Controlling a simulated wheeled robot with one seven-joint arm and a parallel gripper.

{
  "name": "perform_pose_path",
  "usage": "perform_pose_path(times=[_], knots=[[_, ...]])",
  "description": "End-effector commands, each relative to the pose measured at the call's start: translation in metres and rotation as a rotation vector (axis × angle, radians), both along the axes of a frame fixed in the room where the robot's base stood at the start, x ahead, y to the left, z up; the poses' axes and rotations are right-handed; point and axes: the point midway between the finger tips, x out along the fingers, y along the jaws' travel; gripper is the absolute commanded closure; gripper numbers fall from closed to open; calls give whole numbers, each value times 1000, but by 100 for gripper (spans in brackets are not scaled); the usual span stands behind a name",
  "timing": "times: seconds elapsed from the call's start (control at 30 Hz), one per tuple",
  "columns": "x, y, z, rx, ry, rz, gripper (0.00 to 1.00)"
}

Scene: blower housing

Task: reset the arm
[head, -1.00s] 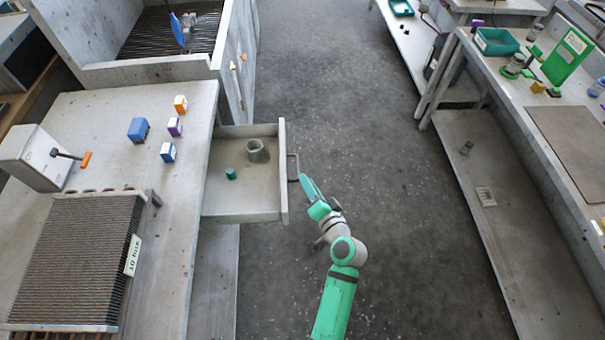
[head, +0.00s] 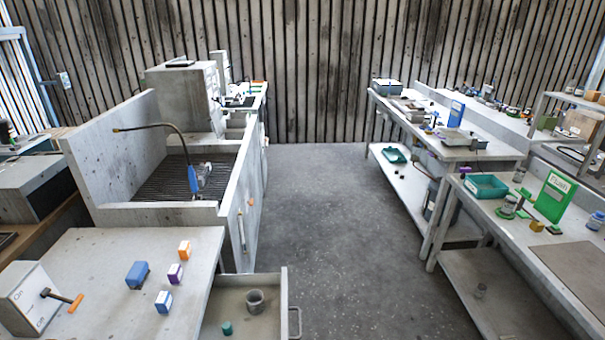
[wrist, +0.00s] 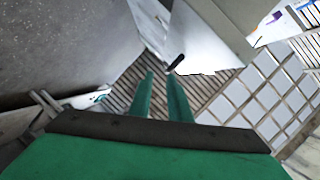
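My gripper (wrist: 161,75) shows only in the wrist view. Its two green fingers stand apart, with nothing between them. The arm is out of the head view. The open drawer (head: 284,300) at the bottom of the head view sticks out from the left bench. It holds a grey cup (head: 255,301) and a small teal cylinder (head: 227,328).
The left bench (head: 90,250) carries a blue box (head: 137,274), small orange, purple and blue-white boxes, and a white box with an orange-handled lever. A sink with a hose stands behind. Benches with trays line the right. The floor aisle (head: 335,220) between is clear.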

Motion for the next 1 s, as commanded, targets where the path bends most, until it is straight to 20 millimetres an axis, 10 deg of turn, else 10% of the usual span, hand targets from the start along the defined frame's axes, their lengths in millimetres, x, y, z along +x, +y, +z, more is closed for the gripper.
perform_pose_path(times=[0.47, 1.0], knots=[[-151, -3, -53, -383, 57, -154, 83], [-300, 19, 22, -813, -78, -126, 83]])
